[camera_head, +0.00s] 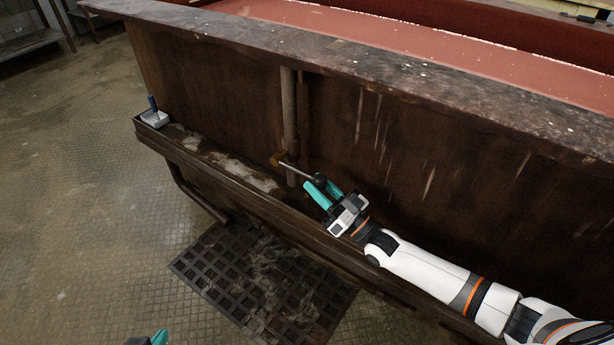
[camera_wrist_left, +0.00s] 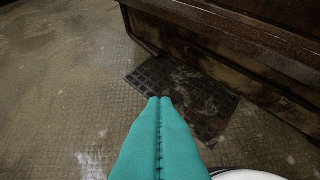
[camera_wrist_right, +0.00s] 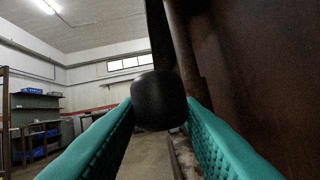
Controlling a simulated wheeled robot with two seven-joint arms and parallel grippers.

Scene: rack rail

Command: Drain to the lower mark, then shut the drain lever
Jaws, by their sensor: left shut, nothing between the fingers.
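The drain lever (camera_head: 292,168) is a thin rod with a black knob (camera_wrist_right: 158,100), sticking out from a brass-coloured valve (camera_head: 277,158) by the vertical pipe (camera_head: 290,110). My right gripper (camera_head: 323,192) is open, its teal fingers either side of the knob. I cannot tell whether they touch it. My left gripper (camera_wrist_left: 160,100) is shut and empty, above the floor away from the tank; only its tip (camera_head: 160,338) shows at the bottom of the head view. The tank (camera_head: 220,65) holds red liquid (camera_head: 400,42). I cannot make out a lower mark.
A trough (camera_head: 225,185) runs along the tank's front below the valve. A blue-handled brush-like tool (camera_head: 154,115) stands at its left end. A dark floor grate (camera_head: 215,275) with pale wet streaks lies below. The floor at left is clear.

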